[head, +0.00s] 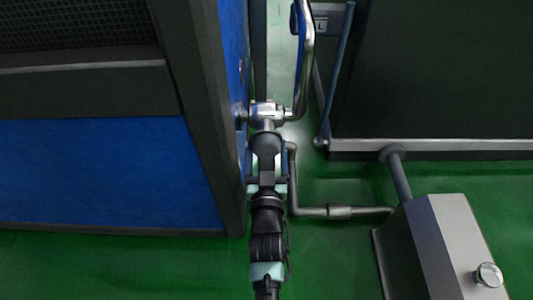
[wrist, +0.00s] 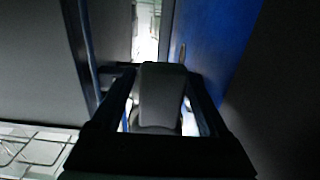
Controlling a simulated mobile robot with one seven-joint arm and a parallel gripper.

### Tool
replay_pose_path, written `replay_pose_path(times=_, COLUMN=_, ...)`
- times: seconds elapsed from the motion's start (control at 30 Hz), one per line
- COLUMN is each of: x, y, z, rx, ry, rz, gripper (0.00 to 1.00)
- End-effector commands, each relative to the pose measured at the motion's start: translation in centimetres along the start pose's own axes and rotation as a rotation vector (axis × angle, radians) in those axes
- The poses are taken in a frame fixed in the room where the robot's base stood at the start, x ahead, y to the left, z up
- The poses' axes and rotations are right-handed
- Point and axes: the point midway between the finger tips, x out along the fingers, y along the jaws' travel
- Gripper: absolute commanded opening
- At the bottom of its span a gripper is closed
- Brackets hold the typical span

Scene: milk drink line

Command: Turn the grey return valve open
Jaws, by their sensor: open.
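The return valve (head: 265,112) is a bright metal fitting on a pipe beside the blue panel, near the middle of the head view. A dark grey, rounded handle (head: 266,146) extends from it toward my arm. My gripper (head: 267,172) is at the near end of this handle. In the wrist view the grey handle (wrist: 161,92) stands between the two dark fingers of my gripper (wrist: 158,78). The fingers are open, one on each side. Whether either finger touches the handle cannot be told. My gripper and arm hide part of the handle's near end in the head view.
A blue cabinet (head: 100,172) with a dark frame stands close on the left. A bent pipe (head: 310,210) runs right to a grey box (head: 425,245) with a round knob (head: 488,274). A dark cabinet (head: 440,70) stands at back right. Green floor (head: 335,265) is clear between.

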Motion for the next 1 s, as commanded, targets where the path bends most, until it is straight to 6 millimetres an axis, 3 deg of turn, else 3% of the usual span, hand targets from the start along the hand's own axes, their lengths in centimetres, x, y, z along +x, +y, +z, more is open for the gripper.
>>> replay_pose_path(times=0.33, x=0.22, y=-0.04, z=-0.07, rx=0.000, ry=0.000, rz=-0.001, gripper=0.78)
replay_pose_path(times=0.77, x=0.20, y=-0.03, z=-0.03, rx=0.000, ry=0.000, rz=-0.001, gripper=0.02)
replay_pose_path(times=1.0, x=0.19, y=-0.03, z=-0.01, rx=0.000, ry=-0.001, rz=-0.001, gripper=0.00)
